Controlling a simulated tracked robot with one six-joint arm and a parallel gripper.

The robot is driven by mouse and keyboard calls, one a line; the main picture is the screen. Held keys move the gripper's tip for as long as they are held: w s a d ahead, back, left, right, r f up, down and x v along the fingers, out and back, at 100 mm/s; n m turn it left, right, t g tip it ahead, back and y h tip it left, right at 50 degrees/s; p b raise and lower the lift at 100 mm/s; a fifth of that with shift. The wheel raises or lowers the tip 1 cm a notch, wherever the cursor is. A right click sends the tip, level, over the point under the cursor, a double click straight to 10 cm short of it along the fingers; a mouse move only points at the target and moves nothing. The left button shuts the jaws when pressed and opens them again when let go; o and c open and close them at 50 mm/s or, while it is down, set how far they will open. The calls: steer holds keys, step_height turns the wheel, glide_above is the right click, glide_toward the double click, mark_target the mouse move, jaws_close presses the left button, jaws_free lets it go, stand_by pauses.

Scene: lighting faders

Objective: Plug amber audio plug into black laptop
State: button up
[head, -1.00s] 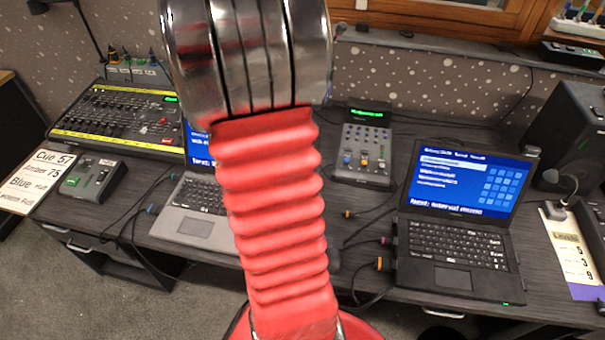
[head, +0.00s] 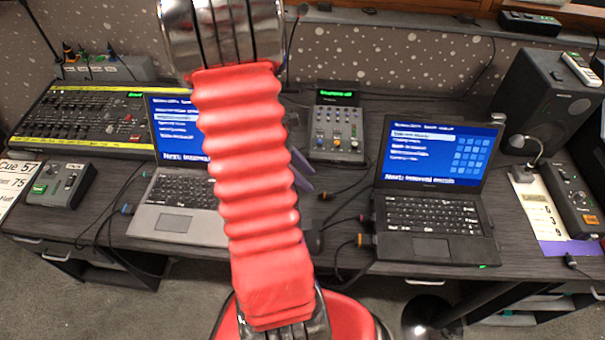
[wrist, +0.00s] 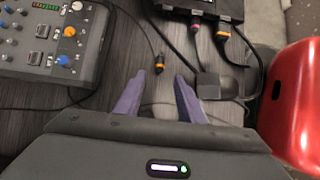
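The black laptop (head: 430,246) stands open on the desk at right, its screen lit blue. A corner of it shows at the top of the wrist view (wrist: 207,9). A loose amber-ringed plug (head: 323,196) lies on the desk left of the laptop, on a dark cable. In the wrist view the amber plug (wrist: 158,62) is just beyond my fingertips and between their lines. My gripper (wrist: 160,76) has two purple fingers spread apart with nothing between them. In the head view my gripper (head: 307,172) is partly hidden behind my red arm.
A pink-ringed plug (wrist: 195,27) and another orange-ringed plug (wrist: 222,33) sit at the laptop's left side. A dark block (wrist: 216,86) lies right of my fingers. A small mixer (wrist: 55,40) stands left. A grey laptop (head: 178,222) is partly behind my arm.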

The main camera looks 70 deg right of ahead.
mark_target(324, 193)
steer(key=shift+x, duration=3.9)
jaws_close()
steer(key=shift+r, duration=0.15)
steer(key=shift+r, duration=2.35)
